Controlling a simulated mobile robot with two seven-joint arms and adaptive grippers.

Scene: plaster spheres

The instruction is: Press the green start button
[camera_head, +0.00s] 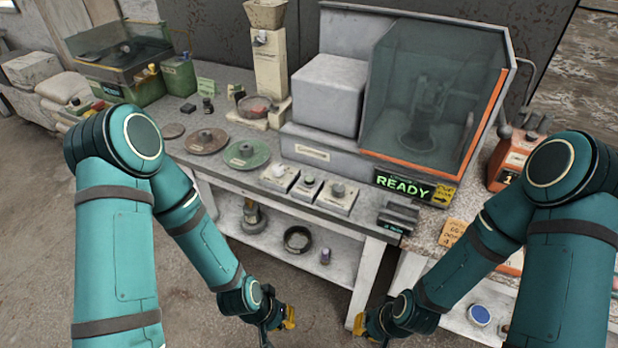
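Three small control boxes sit in a row at the front edge of the bench. My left gripper (280,325) is low in front of the bench, below and apart from the boxes. My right gripper (368,330) is low to its right, also apart from them. The fingers of both are small and partly hidden, so their opening is unclear.
Discs (246,153) lie on the bench left of the boxes. A dark device (398,218) stands at the bench edge to the right. The lower shelf (335,262) holds a black ring (298,239). An orange device (508,165) is at the far right.

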